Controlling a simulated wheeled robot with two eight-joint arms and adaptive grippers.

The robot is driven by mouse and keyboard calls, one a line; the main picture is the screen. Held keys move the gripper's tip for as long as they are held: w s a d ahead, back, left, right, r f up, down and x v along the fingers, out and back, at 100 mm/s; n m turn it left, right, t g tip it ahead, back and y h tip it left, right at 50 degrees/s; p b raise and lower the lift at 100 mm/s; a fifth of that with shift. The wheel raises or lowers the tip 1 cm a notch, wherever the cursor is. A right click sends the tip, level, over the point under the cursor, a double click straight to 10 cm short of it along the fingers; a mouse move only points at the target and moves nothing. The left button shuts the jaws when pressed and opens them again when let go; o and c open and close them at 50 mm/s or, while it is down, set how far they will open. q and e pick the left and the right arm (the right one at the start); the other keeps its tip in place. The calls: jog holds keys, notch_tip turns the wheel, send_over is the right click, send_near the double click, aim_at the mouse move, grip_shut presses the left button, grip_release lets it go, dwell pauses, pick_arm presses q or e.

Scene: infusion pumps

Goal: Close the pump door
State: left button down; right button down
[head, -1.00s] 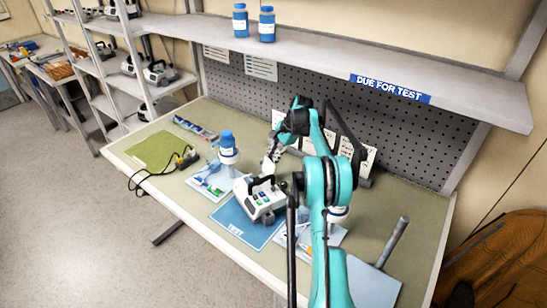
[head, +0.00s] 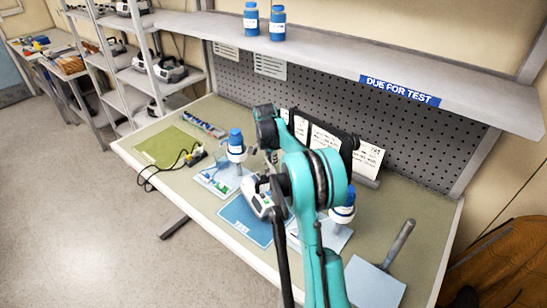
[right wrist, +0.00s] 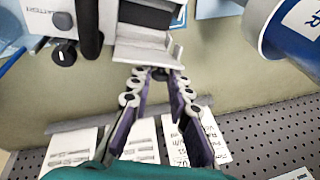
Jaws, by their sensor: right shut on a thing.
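The white and grey infusion pump (head: 258,196) stands on the blue mat (head: 236,214) on the bench. My right arm hides its right part in the head view. In the right wrist view the pump body (right wrist: 62,22) is at the upper left, and the pale pump door (right wrist: 146,50) stands out open beside it. My right gripper (right wrist: 160,73) is shut on the edge of this door, its fingertips close together there. In the head view the arm hides the fingertips and most of the door. My left gripper is not in view.
A blue-capped bottle (head: 236,143) stands left of the pump, and another bottle (head: 344,207) right of my arm. Loose cable (head: 165,178) lies near the green mat (head: 166,146). The pegboard (head: 410,165) and white sheets (head: 367,158) are behind the arm.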

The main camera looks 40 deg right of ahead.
jog(key=shift+a, duration=0.1)
dwell(0.3)
jog(key=c, duration=1.4)
grip_release()
jog(key=v, duration=1.2)
